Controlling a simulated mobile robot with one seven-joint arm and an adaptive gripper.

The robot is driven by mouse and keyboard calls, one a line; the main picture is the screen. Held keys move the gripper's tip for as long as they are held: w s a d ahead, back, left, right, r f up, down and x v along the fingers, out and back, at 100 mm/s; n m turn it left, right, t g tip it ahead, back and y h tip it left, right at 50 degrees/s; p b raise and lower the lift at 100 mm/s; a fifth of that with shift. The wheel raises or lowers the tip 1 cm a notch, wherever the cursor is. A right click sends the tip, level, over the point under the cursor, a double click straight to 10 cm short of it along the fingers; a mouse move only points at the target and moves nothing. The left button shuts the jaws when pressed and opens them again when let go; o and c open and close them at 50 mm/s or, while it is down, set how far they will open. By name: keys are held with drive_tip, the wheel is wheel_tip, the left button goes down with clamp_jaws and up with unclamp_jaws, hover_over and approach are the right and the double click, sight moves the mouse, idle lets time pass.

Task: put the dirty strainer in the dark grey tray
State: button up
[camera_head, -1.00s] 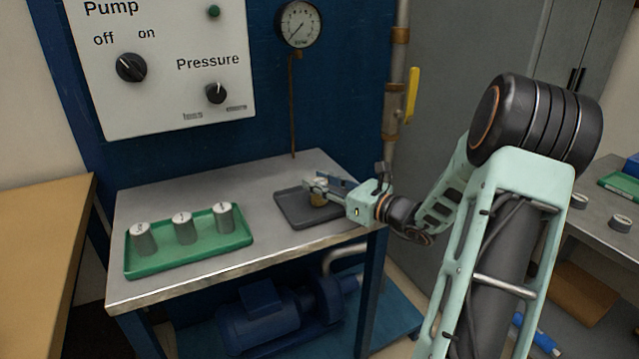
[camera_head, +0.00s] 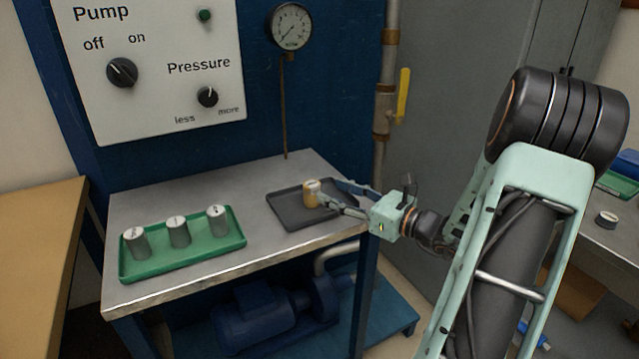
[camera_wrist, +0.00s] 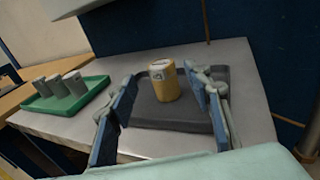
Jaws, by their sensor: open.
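The dirty strainer (camera_head: 311,194) is a small yellow-brown cylinder with a pale top. It stands upright in the dark grey tray (camera_head: 285,212) on the metal bench. It also shows in the wrist view (camera_wrist: 164,82), standing on the tray (camera_wrist: 150,113) between and beyond my fingers. My gripper (camera_head: 342,196) is open at the right side of the tray, with its fingers pointing left toward the strainer. In the wrist view my gripper's blue finger pads (camera_wrist: 160,115) are wide apart, with a gap on both sides of the strainer.
A green tray (camera_head: 190,257) with three grey cylinders (camera_head: 178,232) stands at the left of the bench (camera_head: 250,180). A control panel and a gauge (camera_head: 289,27) are on the blue wall behind. A pipe with a yellow handle (camera_head: 402,94) rises behind my gripper.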

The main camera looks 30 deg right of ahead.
drive_tip(key=v, duration=0.4)
drive_tip(key=shift+s+d, duration=0.1)
drive_tip(key=shift+s, duration=0.1)
idle(0.3)
